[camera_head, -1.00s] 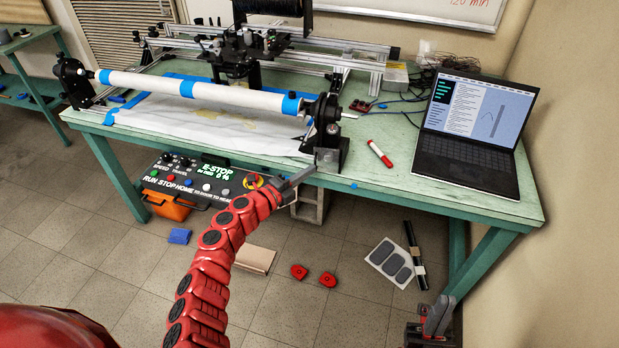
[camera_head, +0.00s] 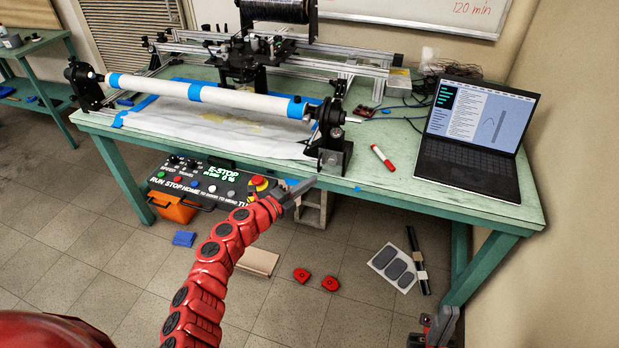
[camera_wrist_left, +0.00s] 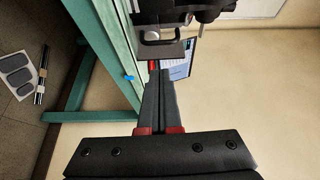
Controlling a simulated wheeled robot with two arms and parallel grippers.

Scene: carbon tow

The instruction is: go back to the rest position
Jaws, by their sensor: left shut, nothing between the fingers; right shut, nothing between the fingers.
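My left gripper (camera_head: 298,190) is at the end of the red segmented arm in the head view. It is shut and empty, just in front of the table's front edge, near the right end stand of the white tube. In the left wrist view its two dark fingers (camera_wrist_left: 160,95) lie together with nothing between them. My right gripper (camera_head: 436,326) shows at the bottom right of the head view, low in front of the table's right leg. It is shut and empty; its lower part is cut off by the frame.
A green table (camera_head: 400,193) carries the white tube (camera_head: 240,97) with blue tape, a laptop (camera_head: 475,130) and a red marker (camera_head: 382,158). A control box (camera_head: 205,183) with buttons sits under the front edge. Red pieces (camera_head: 302,275) and a pad sheet (camera_head: 393,266) lie on the floor.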

